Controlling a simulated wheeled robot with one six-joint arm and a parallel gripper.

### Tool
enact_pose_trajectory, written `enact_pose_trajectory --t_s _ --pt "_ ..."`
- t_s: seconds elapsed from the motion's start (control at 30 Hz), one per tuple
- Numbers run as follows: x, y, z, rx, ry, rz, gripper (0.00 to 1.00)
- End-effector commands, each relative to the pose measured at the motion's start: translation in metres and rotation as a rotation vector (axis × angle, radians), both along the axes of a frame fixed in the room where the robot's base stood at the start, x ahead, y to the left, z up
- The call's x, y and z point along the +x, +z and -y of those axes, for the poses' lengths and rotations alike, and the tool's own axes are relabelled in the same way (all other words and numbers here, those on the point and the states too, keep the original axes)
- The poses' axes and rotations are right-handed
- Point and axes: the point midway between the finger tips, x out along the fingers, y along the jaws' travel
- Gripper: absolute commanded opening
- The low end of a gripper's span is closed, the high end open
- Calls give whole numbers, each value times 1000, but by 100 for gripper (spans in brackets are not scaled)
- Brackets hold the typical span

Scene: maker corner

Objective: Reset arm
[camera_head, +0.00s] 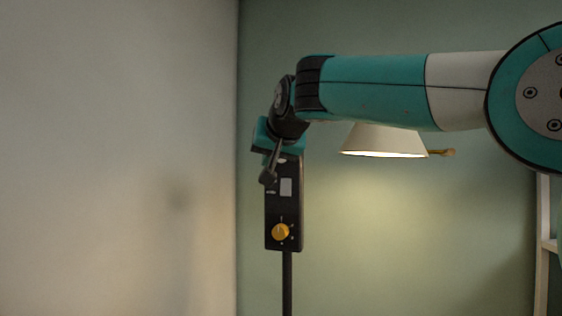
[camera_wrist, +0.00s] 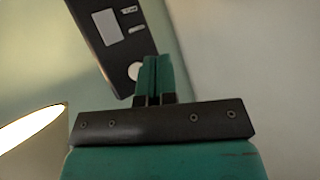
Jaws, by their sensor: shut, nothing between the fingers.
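My gripper (camera_wrist: 151,60) shows in the wrist view with its two teal fingers together and nothing between them. In the head view my arm reaches in from the right and bends down at the wrist, just above a black control box (camera_head: 272,215). The fingertips are hard to make out there. I cannot tell whether my fingers touch the box.
The box stands on a thin black post (camera_head: 287,285). A lit lamp with a white shade (camera_head: 383,142) hangs behind and below my arm. A pale wall (camera_head: 120,150) fills the left. A pale upright frame (camera_head: 542,245) stands at the right edge.

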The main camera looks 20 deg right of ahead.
Motion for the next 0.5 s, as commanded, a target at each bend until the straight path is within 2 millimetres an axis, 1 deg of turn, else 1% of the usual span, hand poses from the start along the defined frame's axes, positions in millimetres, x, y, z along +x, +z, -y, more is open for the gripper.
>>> enact_pose_trajectory --t_s 0.37,0.47,0.5 --pt "0 0 0 0 0 0 0" --pt "-5 -13 -1 -13 19 -22 0" --pt "-10 -25 -3 -27 41 -44 0"
